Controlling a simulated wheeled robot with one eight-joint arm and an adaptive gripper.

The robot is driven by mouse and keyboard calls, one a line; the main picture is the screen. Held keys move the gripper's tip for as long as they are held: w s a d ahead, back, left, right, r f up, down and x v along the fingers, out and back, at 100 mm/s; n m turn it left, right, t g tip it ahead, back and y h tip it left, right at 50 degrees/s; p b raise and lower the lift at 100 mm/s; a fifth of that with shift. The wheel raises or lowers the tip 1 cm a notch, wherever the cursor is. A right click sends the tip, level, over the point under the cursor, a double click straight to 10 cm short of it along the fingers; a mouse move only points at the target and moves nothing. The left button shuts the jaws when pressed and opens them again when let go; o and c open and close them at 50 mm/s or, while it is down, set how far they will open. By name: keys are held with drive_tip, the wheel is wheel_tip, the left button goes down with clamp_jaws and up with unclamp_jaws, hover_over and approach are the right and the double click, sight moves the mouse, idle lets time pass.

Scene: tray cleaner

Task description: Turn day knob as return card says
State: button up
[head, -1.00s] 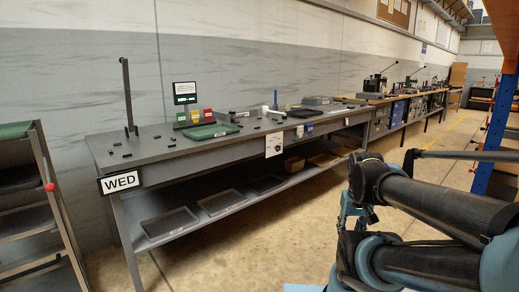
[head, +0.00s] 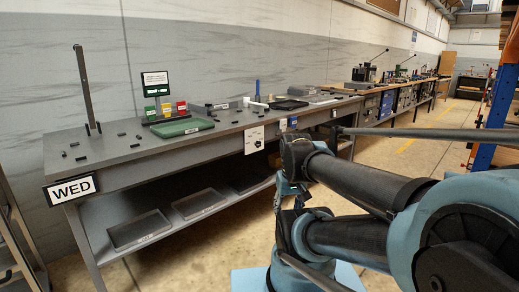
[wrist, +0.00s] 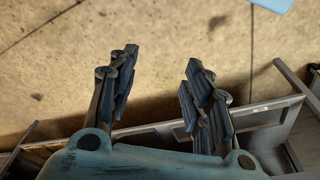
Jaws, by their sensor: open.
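A white card with a dark symbol (head: 254,140) hangs on the front of the grey workbench (head: 130,172). A small dark sign with a green and white face (head: 155,83) stands on the bench; its text is too small to read. A "WED" plate (head: 73,189) is at the bench's left front corner. I cannot make out a day knob or tell which sign is the return card.
A green tray (head: 182,128) and green, yellow and red blocks (head: 165,108) are on the bench, with several small dark pieces. A dark post (head: 86,88) rises at its left end. Shallow trays (head: 140,229) lie on the lower shelf. A blue upright (head: 490,130) stands at right.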

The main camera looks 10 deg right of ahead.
sight(259, 145)
drive_tip(key=w+a+r+n+t+y, duration=0.1)
drive_tip(key=w+a+r+y, duration=0.15)
drive_tip(key=w, duration=0.55)
drive_tip(key=w+a+r+n+t+y, duration=0.1)
drive_tip(key=w+a+r+n+y, duration=0.1)
drive_tip(key=w+a+r, duration=0.35)
drive_tip(key=w+d+n+t+y, duration=0.2)
drive_tip(key=w+d+y, duration=0.1)
drive_tip(key=w, duration=1.8)
drive_tip(key=w+d+f+n+t+y, duration=0.1)
drive_tip(key=w+d+f+t, duration=0.15)
drive_tip(key=w, duration=0.45)
drive_tip(key=w+d+f+t+y, duration=0.1)
drive_tip(key=w+d, duration=0.2)
drive_tip(key=w, duration=0.4)
drive_tip(key=w+d+f+t+y, duration=0.1)
drive_tip(key=w+d+f+t, duration=0.4)
drive_tip(key=w+d+f, duration=0.4)
drive_tip(key=shift+n, duration=0.4)
drive_tip(key=x, duration=1.6)
drive_tip(key=shift+w+a+r, duration=0.15)
drive_tip(key=shift+r, duration=0.2)
drive_tip(key=c, duration=1.1)
